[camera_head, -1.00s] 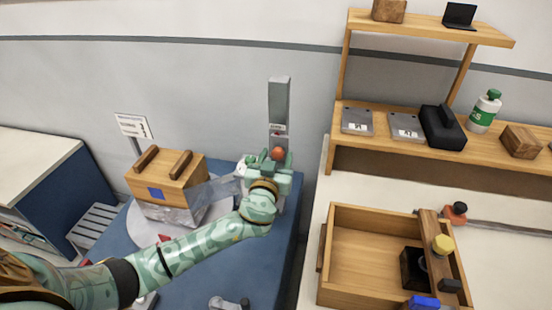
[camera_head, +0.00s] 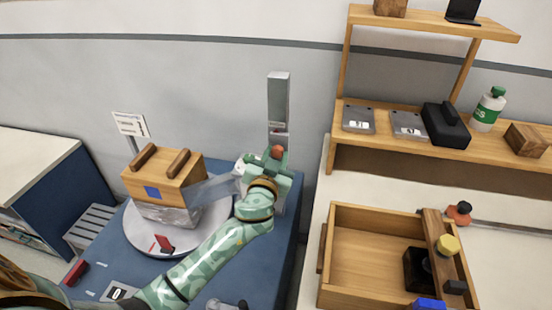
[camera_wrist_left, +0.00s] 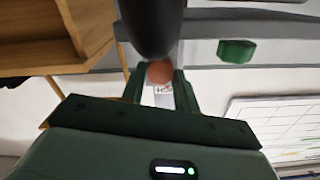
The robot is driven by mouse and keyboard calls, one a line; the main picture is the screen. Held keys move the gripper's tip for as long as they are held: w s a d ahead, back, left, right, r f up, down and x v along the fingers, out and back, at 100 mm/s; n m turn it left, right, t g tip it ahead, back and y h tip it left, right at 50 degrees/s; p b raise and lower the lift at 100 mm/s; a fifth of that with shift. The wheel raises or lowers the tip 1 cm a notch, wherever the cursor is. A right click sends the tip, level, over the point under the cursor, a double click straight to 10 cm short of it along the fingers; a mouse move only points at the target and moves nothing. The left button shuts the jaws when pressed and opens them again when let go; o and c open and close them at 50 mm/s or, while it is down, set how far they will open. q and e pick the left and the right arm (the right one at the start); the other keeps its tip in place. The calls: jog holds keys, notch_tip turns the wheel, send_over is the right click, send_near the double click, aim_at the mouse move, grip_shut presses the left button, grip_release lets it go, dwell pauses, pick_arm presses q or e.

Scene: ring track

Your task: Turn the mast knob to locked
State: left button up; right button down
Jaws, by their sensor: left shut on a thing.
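The mast (camera_head: 279,102) is a grey upright post at the back edge of the blue table (camera_head: 215,275). An orange-red knob (camera_head: 277,152) sits low on its front, under a small label. My left gripper (camera_head: 272,161) is at the knob with its jaws shut on it. In the left wrist view the knob (camera_wrist_left: 160,72) shows between the two green fingers, partly behind a dark rounded shape. I cannot read the label or tell the knob's setting. My right gripper is not in view.
A wooden-topped box (camera_head: 162,178) with two bars stands on a round grey turntable (camera_head: 140,240), left of my left arm. A small sign (camera_head: 131,124) stands behind it. Right are an open wooden tray (camera_head: 328,250) and a shelf (camera_head: 340,145).

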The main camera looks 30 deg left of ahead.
pick_arm(q)
jog(key=shift+m+p, duration=0.3)
jog(key=shift+m, duration=1.6)
jog(key=o, duration=0.9)
jog(key=shift+o, duration=0.2)
jog(key=shift+d, duration=0.1)
jog(key=v, duration=1.6)
jog(key=shift+s, duration=0.1)
